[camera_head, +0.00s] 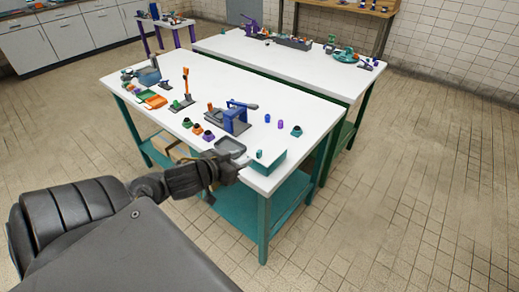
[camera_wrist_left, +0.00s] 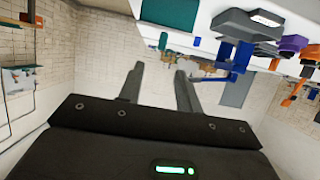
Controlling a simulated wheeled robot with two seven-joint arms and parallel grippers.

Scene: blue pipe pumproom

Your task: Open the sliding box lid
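A teal box (camera_head: 272,166) sits at the near right corner of the front white table. It also shows at the top of the left wrist view (camera_wrist_left: 170,13). Beside it is a grey tray-like box (camera_head: 230,146), with a pale label in the left wrist view (camera_wrist_left: 250,24). I cannot tell for certain which one has the sliding lid, and no lid edge is clear. My left gripper (camera_head: 242,162) is at the table's near edge, close to both boxes. In the left wrist view (camera_wrist_left: 160,70) its fingers are apart with nothing between them. My right gripper is not in view.
A second white table (camera_head: 290,62) stands behind. The tiled floor to the right is clear.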

